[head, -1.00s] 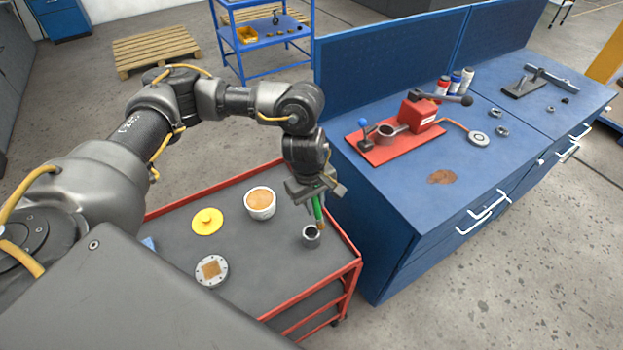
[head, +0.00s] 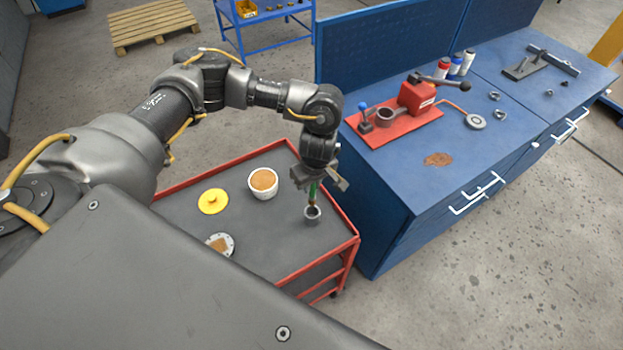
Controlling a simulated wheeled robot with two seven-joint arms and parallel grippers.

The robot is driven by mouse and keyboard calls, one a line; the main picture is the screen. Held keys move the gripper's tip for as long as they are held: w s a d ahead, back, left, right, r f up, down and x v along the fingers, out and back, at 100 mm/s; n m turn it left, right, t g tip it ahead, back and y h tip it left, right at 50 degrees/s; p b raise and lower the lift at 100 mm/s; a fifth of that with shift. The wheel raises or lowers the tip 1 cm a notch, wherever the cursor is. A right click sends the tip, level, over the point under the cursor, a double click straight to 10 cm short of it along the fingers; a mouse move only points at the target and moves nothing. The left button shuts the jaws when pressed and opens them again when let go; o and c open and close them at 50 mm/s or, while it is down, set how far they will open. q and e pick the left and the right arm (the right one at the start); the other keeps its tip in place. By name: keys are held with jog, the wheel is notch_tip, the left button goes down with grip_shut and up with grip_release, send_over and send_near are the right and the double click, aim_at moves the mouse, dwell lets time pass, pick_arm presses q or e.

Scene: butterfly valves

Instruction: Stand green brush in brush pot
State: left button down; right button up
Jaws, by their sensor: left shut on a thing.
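The green brush (head: 314,190) is upright in my left gripper (head: 316,180), which is shut on its upper part. The brush pot (head: 312,215) is a small grey cup on the cart's top, near its right edge. The brush's lower end is at the mouth of the pot, directly over or just inside it; I cannot tell how deep. The gripper is above the pot and hides the brush's top. My right gripper is not in view.
The red-edged cart (head: 290,240) also holds a white tub with brown contents (head: 263,186), a yellow lid (head: 213,201) and a round flange (head: 219,244). A blue workbench (head: 400,185) with a red fixture (head: 400,120) stands close on the right.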

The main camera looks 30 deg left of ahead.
aim_at(312, 201)
pick_arm(q)
notch_tip(312, 201, down, 2)
jog(key=shift+f, duration=0.9)
notch_tip(312, 201, down, 5)
jog(key=b, duration=0.5)
jog(key=c, duration=1.2)
grip_release()
jog(key=shift+c, duration=0.2)
